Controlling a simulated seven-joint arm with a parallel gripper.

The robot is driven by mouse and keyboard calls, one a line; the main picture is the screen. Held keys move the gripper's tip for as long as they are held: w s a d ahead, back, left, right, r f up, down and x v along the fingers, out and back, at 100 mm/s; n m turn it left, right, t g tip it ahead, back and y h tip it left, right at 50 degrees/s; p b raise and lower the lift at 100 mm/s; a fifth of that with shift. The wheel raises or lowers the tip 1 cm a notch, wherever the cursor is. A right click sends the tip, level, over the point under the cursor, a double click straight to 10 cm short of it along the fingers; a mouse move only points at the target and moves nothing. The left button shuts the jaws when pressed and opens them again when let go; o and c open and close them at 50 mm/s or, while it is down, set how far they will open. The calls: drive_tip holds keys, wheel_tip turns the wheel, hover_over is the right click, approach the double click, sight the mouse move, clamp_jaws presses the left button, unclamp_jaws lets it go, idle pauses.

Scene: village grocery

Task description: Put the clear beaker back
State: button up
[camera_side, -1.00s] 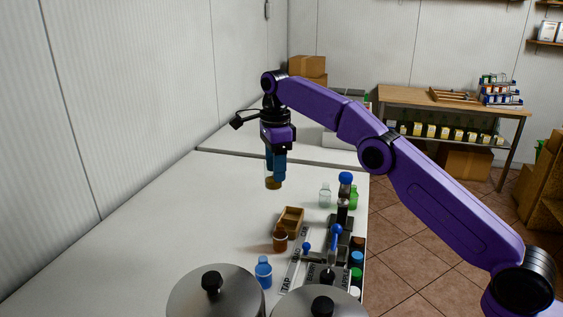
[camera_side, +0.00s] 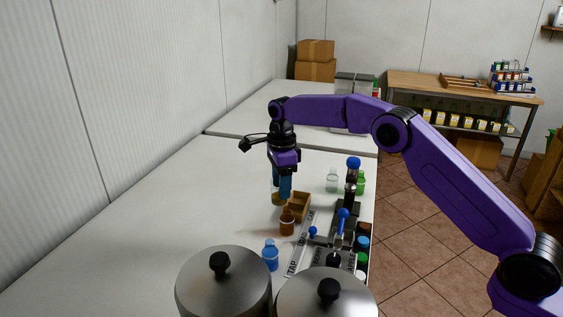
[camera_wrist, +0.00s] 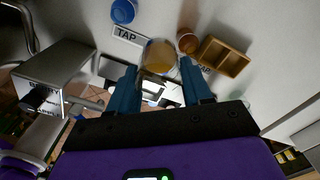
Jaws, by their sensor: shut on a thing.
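My gripper (camera_side: 284,196) is shut on a clear beaker (camera_side: 276,194) with amber-brown contents at its bottom. In the wrist view the beaker (camera_wrist: 160,56) sits between my two blue fingers (camera_wrist: 160,88). In the side view it is just left of a small wooden divided box (camera_side: 302,207) and overlaps its edge in the picture. I cannot tell whether its base touches the table (camera_side: 190,210).
A brown jar (camera_side: 287,224) and a blue bottle (camera_side: 270,256) stand nearby. Two metal pots (camera_side: 222,290) fill the front. Pale and green bottles (camera_side: 332,180) and a dark fixture with a blue-knobbed lever (camera_side: 342,220) are on the right. The table's left is clear.

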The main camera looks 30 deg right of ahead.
wheel_tip(320, 180, down, 16)
drive_tip(key=shift+r, duration=0.15)
idle(0.6)
drive_tip(key=shift+f, duration=0.45)
idle(0.9)
drive_tip(key=o, duration=1.5)
wheel_tip(320, 180, up, 8)
idle(0.4)
